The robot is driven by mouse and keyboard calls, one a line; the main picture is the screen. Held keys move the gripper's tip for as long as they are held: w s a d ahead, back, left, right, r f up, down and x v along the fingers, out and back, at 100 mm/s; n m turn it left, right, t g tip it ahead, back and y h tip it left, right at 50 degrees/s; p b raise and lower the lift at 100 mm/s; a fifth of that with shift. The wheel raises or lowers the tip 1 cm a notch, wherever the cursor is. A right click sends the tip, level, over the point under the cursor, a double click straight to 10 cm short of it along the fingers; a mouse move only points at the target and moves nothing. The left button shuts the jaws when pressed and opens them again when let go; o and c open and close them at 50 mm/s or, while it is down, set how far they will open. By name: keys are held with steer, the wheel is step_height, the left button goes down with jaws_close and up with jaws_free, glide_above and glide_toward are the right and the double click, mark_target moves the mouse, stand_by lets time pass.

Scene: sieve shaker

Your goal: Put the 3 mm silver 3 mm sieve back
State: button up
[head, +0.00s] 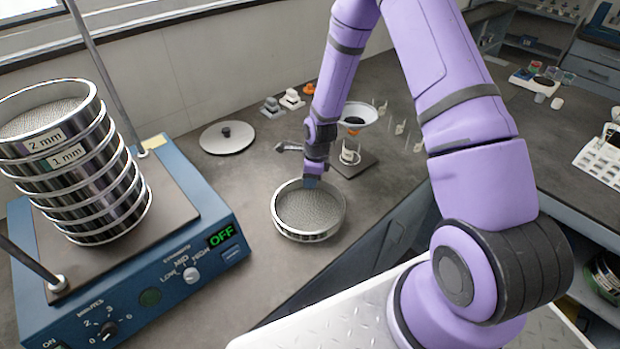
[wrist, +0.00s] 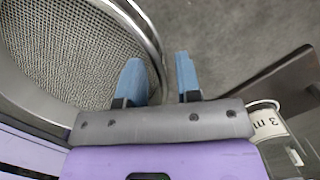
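The loose silver sieve (head: 300,233), a shallow round pan with a mesh floor, lies flat on the dark bench right of the shaker. Its size label is too small to read in the head view. My gripper (head: 311,182) is at its far rim. In the wrist view, my gripper's blue fingers (wrist: 158,75) are apart, with one over the mesh side and one outside the sieve's rim (wrist: 148,32). The blue shaker (head: 190,290) carries a tilted-looking sieve stack (head: 85,185), with 2 mm on top and 1 mm below. The shaker's display reads OFF.
A round lid (head: 228,138) with a black knob lies behind the sieve. A funnel (head: 357,115) stands over a dark base right of my gripper. Upright rods (head: 105,70) flank the stack.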

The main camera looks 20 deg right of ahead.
steer(key=s+d+r+n+t, duration=0.1)
steer(key=s+r+n, duration=0.3)
steer(key=r, duration=0.8)
steer(key=s+r+n+h, duration=0.1)
steer(key=s+r+n, duration=0.25)
steer(key=r, duration=0.85)
steer(key=s+d+r+n+t, duration=0.1)
steer(key=s+r+n, duration=0.25)
steer(key=r, duration=0.85)
steer(key=s+r+n+t, duration=0.1)
steer(key=s+r+n, duration=0.4)
steer(key=s, duration=0.4)
steer(key=s+r+n+t, duration=0.1)
steer(key=s+r+n, duration=0.4)
steer(key=s+n, duration=0.2)
steer(key=s, duration=0.2)
steer(key=shift+s+d+r+h, duration=0.25)
steer(key=shift+s+h, duration=0.05)
steer(key=shift+s, duration=0.1)
